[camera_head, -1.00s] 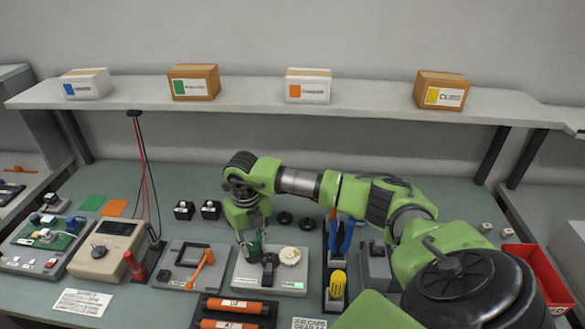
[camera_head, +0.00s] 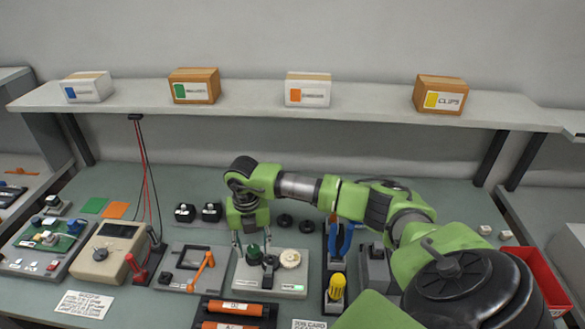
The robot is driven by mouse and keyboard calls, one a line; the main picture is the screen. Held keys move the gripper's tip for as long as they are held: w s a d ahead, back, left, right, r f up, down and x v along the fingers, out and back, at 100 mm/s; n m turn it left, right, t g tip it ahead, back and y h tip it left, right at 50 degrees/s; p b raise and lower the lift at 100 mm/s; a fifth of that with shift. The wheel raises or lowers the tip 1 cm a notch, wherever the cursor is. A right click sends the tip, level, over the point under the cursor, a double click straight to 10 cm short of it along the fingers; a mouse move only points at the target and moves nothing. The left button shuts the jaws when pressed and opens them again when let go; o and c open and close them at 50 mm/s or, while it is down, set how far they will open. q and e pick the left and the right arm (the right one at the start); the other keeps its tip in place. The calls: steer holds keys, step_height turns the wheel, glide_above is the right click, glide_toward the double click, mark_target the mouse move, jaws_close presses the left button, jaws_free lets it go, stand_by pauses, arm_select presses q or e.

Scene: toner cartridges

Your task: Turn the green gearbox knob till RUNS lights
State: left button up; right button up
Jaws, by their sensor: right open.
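The gearbox is a pale plate unit (camera_head: 243,279) in the middle of the bench. Its dark green knob (camera_head: 253,256) stands at the back left, beside a cream round wheel (camera_head: 289,258) and a black part (camera_head: 269,272). A small bright green indicator (camera_head: 292,287) glows at the front right; its lettering is too small to read. My right gripper (camera_head: 251,243) points down just above the knob, open, with its fingers spread to either side and nothing held. Whether a finger touches the knob is unclear. My left gripper is not in view.
A panel with an orange lever (camera_head: 203,268) stands left of the gearbox, and a beige meter (camera_head: 107,252) farther left. Orange cylinders (camera_head: 229,308) lie in front. A yellow-handled tool (camera_head: 337,287) and blue-handled pliers (camera_head: 341,238) stand close on the right.

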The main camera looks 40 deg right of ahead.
steer(key=shift+r, duration=0.1)
steer(key=shift+r+p, duration=2.4)
steer(key=shift+r, duration=1.1)
steer(key=shift+f, duration=0.1)
